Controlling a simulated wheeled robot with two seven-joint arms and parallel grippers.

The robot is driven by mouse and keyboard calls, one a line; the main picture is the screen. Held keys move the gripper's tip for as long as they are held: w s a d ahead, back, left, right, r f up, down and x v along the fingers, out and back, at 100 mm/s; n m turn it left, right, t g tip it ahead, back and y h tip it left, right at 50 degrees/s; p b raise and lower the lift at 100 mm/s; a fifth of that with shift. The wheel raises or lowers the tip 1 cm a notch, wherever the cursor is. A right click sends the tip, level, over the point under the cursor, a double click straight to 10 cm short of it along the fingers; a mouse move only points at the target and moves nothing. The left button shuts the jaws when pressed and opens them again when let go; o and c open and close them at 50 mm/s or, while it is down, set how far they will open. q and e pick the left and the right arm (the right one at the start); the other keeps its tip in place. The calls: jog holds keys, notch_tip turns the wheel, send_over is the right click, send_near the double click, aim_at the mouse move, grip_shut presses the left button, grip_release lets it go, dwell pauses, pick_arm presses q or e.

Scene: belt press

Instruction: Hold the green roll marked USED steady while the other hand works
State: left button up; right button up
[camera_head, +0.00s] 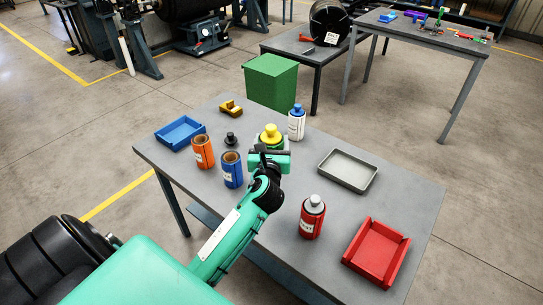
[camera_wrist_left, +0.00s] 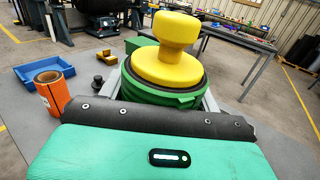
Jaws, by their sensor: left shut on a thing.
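The green roll (camera_wrist_left: 165,94) stands upright in the left wrist view, with a yellow knob (camera_wrist_left: 165,50) on top. In the head view it shows only in part behind my left gripper (camera_head: 270,148), with the yellow knob (camera_head: 270,134) above it. My left gripper's grey fingers lie on either side of the roll and are shut on it. The roll's lower part is hidden, and I cannot see any USED mark. My right gripper is not in view.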

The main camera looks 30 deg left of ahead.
pick_arm(q)
jog(key=shift+r, duration=1.2)
jog(key=o, duration=0.5)
jog(key=c, duration=0.6)
jog(key=s+d+f+m+t+h, duration=0.1)
jog(key=s+d+f+m+h, duration=0.2)
jog(key=s+d, duration=0.4)
jog(key=s+d+f+m+t+h, duration=0.1)
jog(key=s+d+f+m+h, duration=0.1)
jog(key=s+d+h, duration=0.3)
jog(key=s+d+f, duration=0.1)
jog(key=s+d, duration=0.2)
jog(key=d, duration=0.1)
jog(key=shift+m+h, duration=0.4)
